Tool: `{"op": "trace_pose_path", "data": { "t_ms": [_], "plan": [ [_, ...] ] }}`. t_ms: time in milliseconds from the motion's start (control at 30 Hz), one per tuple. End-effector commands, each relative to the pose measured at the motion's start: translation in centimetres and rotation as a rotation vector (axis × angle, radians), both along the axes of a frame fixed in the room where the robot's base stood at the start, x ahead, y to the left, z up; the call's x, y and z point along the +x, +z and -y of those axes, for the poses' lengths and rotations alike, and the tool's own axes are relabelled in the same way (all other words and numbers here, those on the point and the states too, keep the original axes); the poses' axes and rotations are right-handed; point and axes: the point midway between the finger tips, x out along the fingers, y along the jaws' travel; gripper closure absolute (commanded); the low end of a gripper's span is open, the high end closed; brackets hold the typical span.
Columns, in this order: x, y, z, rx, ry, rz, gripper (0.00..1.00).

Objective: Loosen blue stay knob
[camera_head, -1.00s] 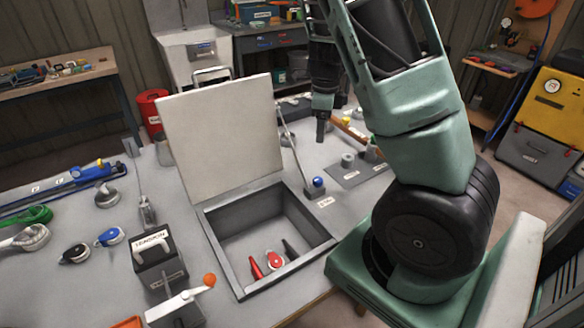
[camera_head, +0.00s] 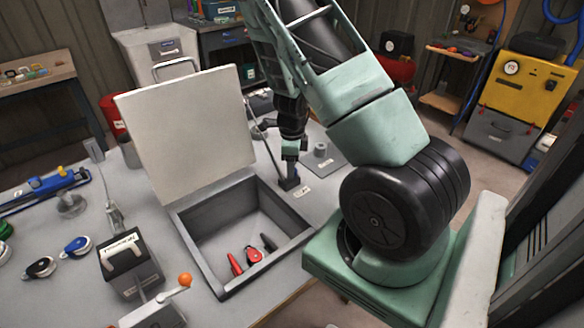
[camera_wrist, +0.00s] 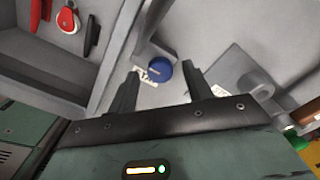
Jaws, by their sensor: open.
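The round blue stay knob (camera_wrist: 160,71) shows in the wrist view, near a small white label (camera_wrist: 146,75). My gripper (camera_wrist: 161,78) is open, with one finger on each side of the knob in that view; I cannot tell whether either touches it. In the head view my gripper (camera_head: 290,168) points down at the stay's base, right of the open hatch, and hides the knob. The thin stay rod (camera_head: 266,143) runs from the raised pale lid (camera_head: 188,132) down to that base.
The open hatch box (camera_head: 196,240) holds red tools and a dark one (camera_head: 268,242). A grey plate with a round post (camera_head: 320,149) lies just right of my gripper. A lever with an orange ball (camera_head: 185,279) and a labelled dark box (camera_head: 130,275) stand left.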

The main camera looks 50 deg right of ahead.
Motion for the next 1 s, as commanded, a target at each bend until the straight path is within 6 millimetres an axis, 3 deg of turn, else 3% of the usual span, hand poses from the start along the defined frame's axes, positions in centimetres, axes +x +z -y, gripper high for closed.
{"op": "trace_pose_path", "data": {
  "t_ms": [367,400,567,1000],
  "plan": [
    [-0.01,-0.79,0.00,0.000,0.000,0.000,0.50],
    [-0.02,-0.78,0.01,0.000,0.000,0.000,0.52],
    [-0.02,-0.76,0.01,0.000,0.000,0.000,0.94],
    [0.01,-0.81,0.01,0.000,0.073,0.001,0.94]
  ]
}}
